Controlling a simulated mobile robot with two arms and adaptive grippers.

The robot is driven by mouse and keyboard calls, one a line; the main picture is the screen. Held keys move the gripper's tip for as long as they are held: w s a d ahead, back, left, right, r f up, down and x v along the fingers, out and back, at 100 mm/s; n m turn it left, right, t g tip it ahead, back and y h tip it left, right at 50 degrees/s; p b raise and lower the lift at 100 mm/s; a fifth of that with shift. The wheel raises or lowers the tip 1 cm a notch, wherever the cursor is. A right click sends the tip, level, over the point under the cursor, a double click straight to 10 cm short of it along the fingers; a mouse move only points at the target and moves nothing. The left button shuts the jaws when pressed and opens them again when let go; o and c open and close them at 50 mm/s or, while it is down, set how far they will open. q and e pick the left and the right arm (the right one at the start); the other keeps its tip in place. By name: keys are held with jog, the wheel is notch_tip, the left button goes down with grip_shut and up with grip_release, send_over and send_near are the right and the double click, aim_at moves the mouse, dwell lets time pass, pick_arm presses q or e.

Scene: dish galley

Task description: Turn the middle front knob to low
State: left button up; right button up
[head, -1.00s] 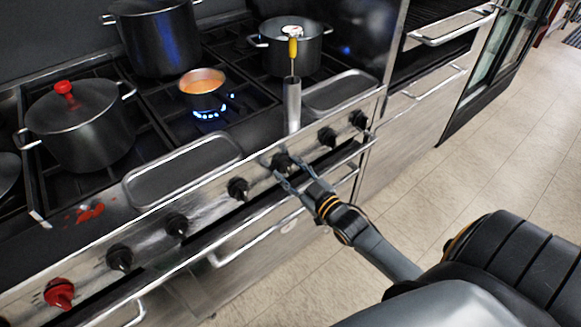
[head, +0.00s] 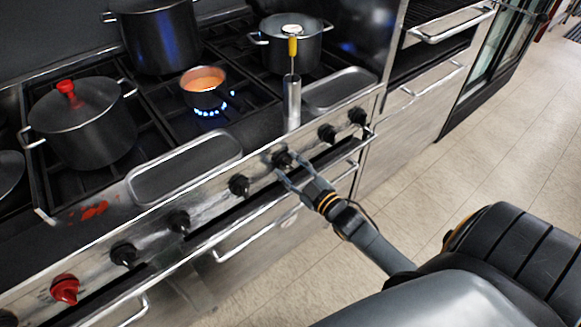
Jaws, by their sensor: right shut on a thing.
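The stove's front panel (head: 212,205) carries a slanted row of black knobs and one red knob (head: 65,289). My right gripper (head: 286,167) is shut on a black knob (head: 282,158) below the tall metal cylinder. Its fingers hide part of that knob, and I cannot read its setting. A small saucepan (head: 204,92) of orange liquid sits on a middle burner, with a blue flame (head: 210,110) showing under it. My left gripper is not in view.
A metal cylinder (head: 292,105) holds a yellow-handled tool (head: 292,46). A rail (head: 222,232) runs below the knobs. The tiled floor (head: 480,130) at right is clear.

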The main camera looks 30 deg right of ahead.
jog(key=o, duration=1.2)
jog(key=shift+w, duration=0.1)
jog(key=s, duration=1.2)
jog(key=shift+d, duration=0.45)
